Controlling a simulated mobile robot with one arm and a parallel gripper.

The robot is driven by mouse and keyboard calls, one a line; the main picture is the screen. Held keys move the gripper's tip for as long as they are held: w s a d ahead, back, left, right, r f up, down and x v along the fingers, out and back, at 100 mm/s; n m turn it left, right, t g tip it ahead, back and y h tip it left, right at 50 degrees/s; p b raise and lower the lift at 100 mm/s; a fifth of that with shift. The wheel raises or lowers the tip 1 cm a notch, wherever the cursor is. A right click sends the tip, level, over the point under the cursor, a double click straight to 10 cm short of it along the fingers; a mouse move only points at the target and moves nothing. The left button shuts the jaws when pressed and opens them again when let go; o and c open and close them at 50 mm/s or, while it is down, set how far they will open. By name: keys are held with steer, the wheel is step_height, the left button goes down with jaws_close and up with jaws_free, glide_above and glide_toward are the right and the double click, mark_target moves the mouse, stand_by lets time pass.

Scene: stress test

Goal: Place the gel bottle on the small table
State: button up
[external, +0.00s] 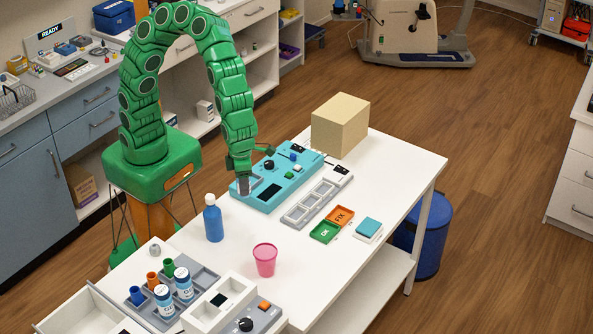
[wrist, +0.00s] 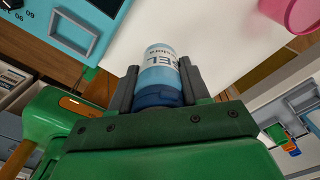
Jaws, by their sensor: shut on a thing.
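My gripper (external: 242,178) is over the near-left end of the teal console on the white table (external: 398,158). In the wrist view its two dark fingers (wrist: 165,85) are shut on the gel bottle (wrist: 160,74), a light blue bottle with a white band and a dark blue end toward the palm. The white tabletop (wrist: 215,45) shows beyond it. In the external view the held bottle cannot be made out clearly. Two similar labelled bottles, one front (external: 164,300) and one behind (external: 184,284), stand in a grey holder at the lower left.
The teal console (external: 275,185), a cardboard box (external: 340,125), a grey tray (external: 315,202), green (external: 325,232) and orange (external: 340,215) trays, a blue bottle (external: 213,222) and a pink cup (external: 265,260) occupy the table. Bare tabletop lies right of the box and around the cup.

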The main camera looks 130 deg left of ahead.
steer(key=n, duration=0.1)
steer(key=w+n, duration=0.1)
steer(key=shift+w+f+n, duration=0.2)
steer(key=shift+f+n, duration=0.15)
steer(key=shift+n, duration=0.05)
steer(key=w+f+n, duration=0.2)
steer(key=w+n, duration=0.3)
steer(key=n, duration=0.6)
steer(key=w+a+f+n, duration=0.1)
steer(key=w+f+n, duration=0.2)
steer(key=n, duration=0.9)
steer(key=w, duration=0.3)
steer(key=shift+f, duration=0.1)
